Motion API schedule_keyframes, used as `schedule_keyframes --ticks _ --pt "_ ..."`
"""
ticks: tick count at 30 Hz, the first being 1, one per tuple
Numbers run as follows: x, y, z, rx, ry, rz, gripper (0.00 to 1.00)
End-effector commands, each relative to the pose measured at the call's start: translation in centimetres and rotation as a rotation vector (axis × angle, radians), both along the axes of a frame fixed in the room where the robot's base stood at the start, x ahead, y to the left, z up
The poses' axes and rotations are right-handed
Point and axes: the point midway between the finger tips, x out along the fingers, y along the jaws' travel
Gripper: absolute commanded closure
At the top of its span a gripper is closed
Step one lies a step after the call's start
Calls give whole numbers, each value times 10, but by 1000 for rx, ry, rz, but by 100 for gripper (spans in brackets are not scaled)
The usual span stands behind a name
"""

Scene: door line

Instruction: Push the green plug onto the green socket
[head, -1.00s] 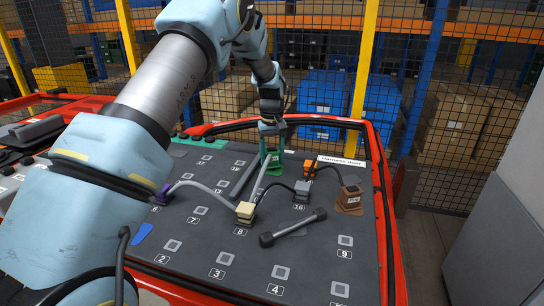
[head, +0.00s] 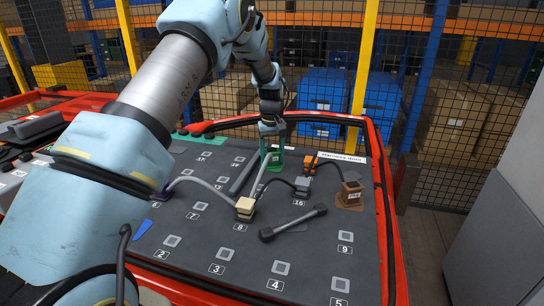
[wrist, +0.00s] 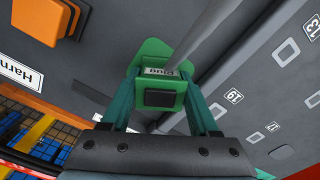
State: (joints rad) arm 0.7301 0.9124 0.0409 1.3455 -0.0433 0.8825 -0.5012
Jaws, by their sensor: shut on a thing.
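The green plug (wrist: 172,84), a block with a label and a dark square on its face, is held between the two teal fingers of my gripper (wrist: 160,92) in the wrist view. In the head view my gripper (head: 271,146) points down at the back of the dark board, with the plug (head: 273,161) low between its fingers. A wider green piece (wrist: 150,51), apparently the green socket, shows just behind the plug in the wrist view. The plug covers most of it, so I cannot tell whether the plug is fully seated. A grey cable runs from the plug.
A cream plug (head: 245,207), a grey plug (head: 303,186), an orange plug (head: 309,164) and a brown plug (head: 351,191) stand nearby, several with cables. A dark grey bar-shaped tool (head: 293,223) lies in front. A red rim (head: 386,220) borders the board; a mesh fence stands behind.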

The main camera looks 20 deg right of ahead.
Motion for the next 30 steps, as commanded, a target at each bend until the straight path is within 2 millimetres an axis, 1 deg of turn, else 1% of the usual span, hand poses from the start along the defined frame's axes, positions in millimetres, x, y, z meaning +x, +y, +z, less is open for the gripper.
schedule_keyframes --ticks 15,16,24,25,30 --pt "0 0 -3 1 1 0 100" --pt "0 0 -3 1 1 0 37" --pt "0 1 -3 1 1 0 6" --pt "0 0 -3 1 1 0 4" --pt "0 0 -2 1 1 0 4"
